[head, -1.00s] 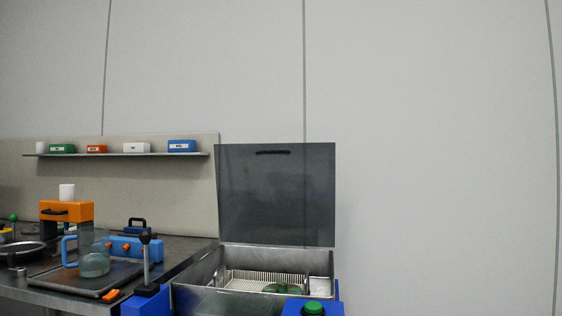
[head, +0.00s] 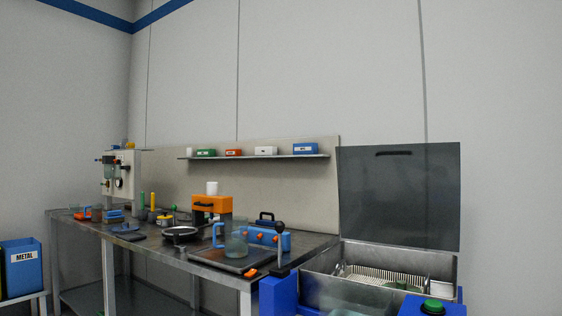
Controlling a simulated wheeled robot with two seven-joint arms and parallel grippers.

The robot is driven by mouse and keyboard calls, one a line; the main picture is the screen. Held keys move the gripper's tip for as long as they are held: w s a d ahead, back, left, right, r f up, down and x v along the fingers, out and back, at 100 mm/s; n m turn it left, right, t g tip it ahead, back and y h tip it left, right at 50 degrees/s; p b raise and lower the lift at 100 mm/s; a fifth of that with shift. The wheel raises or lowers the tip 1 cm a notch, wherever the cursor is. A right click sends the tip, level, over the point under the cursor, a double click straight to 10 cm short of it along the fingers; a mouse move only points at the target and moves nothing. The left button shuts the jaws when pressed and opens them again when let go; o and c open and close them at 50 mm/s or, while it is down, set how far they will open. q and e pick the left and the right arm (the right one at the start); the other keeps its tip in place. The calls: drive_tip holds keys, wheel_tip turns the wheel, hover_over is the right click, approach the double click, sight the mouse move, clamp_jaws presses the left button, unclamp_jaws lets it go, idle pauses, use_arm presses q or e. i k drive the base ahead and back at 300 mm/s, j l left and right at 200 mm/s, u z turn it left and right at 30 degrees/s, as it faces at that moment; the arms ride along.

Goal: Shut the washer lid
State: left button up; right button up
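The washer (head: 318,288) is a steel tub at the lower right of the head view. Its dark, smoky lid (head: 400,195) stands open, upright at the back of the tub, with a black slot-like handle (head: 393,153) near its top edge. A pale ribbed basket (head: 385,279) and something green lie inside the tub. The tub's lower front is cut off by the frame. Neither of my grippers shows.
A blue housing with a green button (head: 433,306) stands at the washer's front right. A black-knobbed lever (head: 279,245) rises at its left. A steel workbench (head: 221,279) with tools runs left, under a shelf (head: 255,156) of small boxes. A blue METAL bin (head: 22,268) is far left.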

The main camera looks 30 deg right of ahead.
sight(407, 195)
drive_tip(key=l+u, duration=0.15)
drive_tip(key=u, duration=0.3)
drive_tip(key=k+l+u, duration=0.1)
drive_tip(key=u, duration=0.35)
drive_tip(key=k+l+u, duration=0.1)
drive_tip(key=u, duration=0.3)
drive_tip(key=k+u, duration=0.1)
drive_tip(key=u, duration=0.35)
drive_tip(key=k+l+u, duration=0.1)
drive_tip(key=u, duration=0.35)
drive_tip(key=k+u, duration=0.15)
drive_tip(key=k, duration=0.45)
drive_tip(key=k+u, duration=0.1)
drive_tip(key=k, duration=0.55)
drive_tip(key=k+u, duration=0.15)
drive_tip(key=k, duration=0.45)
drive_tip(key=k+j+u, duration=0.15)
drive_tip(key=k, duration=0.5)
drive_tip(key=k+j+u, duration=0.1)
drive_tip(key=k, duration=0.5)
drive_tip(key=j, duration=0.1)
